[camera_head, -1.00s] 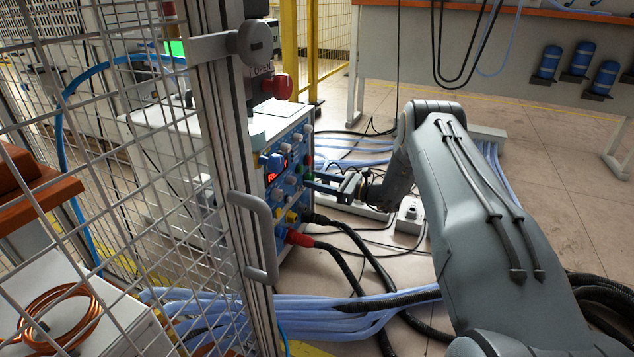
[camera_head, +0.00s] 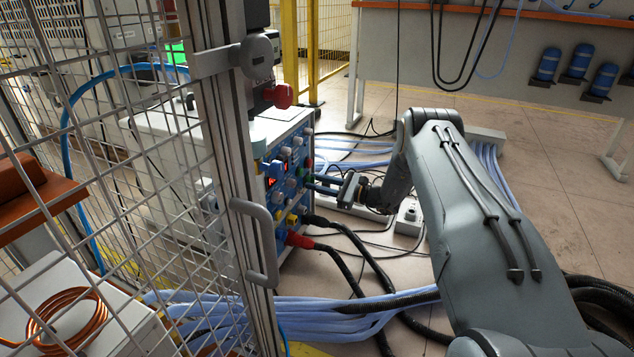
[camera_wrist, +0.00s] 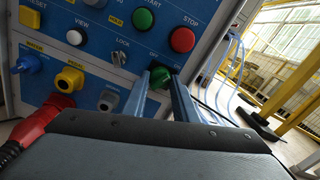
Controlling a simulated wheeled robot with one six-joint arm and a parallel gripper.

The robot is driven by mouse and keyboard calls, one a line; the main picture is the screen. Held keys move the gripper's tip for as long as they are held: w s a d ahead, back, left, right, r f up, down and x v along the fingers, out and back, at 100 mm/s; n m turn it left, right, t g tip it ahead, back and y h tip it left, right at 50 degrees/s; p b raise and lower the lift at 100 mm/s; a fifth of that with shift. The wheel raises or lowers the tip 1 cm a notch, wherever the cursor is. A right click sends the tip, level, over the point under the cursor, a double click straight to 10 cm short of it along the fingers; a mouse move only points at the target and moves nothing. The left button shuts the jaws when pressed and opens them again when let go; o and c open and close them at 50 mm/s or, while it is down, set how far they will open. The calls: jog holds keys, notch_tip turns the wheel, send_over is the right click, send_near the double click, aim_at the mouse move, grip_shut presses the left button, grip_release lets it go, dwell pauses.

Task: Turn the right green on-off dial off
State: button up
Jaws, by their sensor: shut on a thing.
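The right green on-off dial (camera_wrist: 161,77) is on the blue front panel (camera_wrist: 75,60) of the heater cabinet, below the green start button (camera_wrist: 143,19) and the red stop button (camera_wrist: 182,39). In the wrist view my gripper (camera_wrist: 161,84) has one finger on each side of the dial and is shut on it. In the head view my gripper (camera_head: 312,182) reaches the right part of the cabinet's panel from the right. The dial is too small to make out clearly there. Its exact pointer angle is hard to tell because the fingers partly cover it.
A lock switch (camera_wrist: 119,58) sits just left of the dial. A red plug (camera_wrist: 40,122) and yellow connector (camera_wrist: 69,80) are lower left. The mesh door with its grey handle (camera_head: 262,235) stands left of my arm. Black cables and blue hoses (camera_head: 330,305) cross the floor below.

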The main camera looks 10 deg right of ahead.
jog(key=n+p, duration=0.3)
jog(key=n, duration=0.7)
jog(key=shift+n+p, duration=0.3)
jog(key=shift+n, duration=0.1)
jog(key=shift+d+n+p, duration=0.1)
jog(key=shift+n+p, duration=0.4)
jog(key=shift+n, duration=1.4)
jog(key=o, duration=1)
jog(key=shift+p+v, duration=1.4)
jog(key=shift+v, duration=2.5)
